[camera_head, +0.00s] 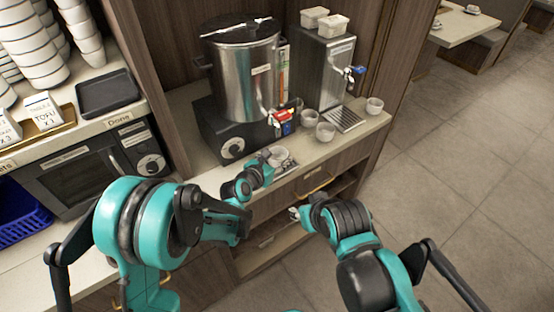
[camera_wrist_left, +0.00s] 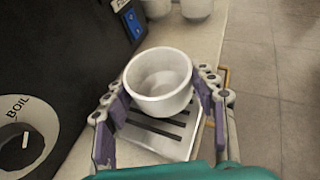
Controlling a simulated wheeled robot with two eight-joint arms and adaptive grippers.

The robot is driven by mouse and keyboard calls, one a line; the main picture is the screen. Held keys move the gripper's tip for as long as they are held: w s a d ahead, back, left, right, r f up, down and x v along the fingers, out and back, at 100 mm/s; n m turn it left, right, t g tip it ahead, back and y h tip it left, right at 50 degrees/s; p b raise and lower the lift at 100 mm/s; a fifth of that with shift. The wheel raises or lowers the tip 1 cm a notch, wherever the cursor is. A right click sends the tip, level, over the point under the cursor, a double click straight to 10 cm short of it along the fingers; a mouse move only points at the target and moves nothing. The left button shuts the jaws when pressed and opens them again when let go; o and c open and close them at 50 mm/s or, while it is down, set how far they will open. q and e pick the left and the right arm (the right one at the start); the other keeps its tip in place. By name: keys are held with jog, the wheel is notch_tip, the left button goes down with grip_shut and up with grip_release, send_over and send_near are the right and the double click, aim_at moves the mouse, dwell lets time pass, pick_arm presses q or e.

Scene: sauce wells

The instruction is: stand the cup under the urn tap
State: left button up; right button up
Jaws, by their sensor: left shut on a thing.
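The white cup (camera_wrist_left: 158,90) is between the purple finger pads of my left gripper (camera_wrist_left: 158,110), which is shut on it. The cup is upright and looks empty. It is over the slotted drip tray (camera_wrist_left: 150,142) in front of the urn's black base; I cannot tell whether it touches the tray. In the head view the held cup (camera_head: 277,153) shows beside my left gripper (camera_head: 268,162). The steel urn (camera_head: 252,85) stands behind, with its tap (camera_head: 274,121) above and near the cup. My right gripper (camera_head: 294,213) is low before the counter, its fingers too small to read.
Several other cups (camera_head: 325,132) stand on the counter to the right of the urn. A second steel dispenser (camera_head: 322,72) with its own drip tray (camera_head: 346,119) is at the right. Open floor lies to the right.

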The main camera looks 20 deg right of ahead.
pick_arm(q)
jog(key=shift+f, duration=0.1)
jog(key=o, duration=1.3)
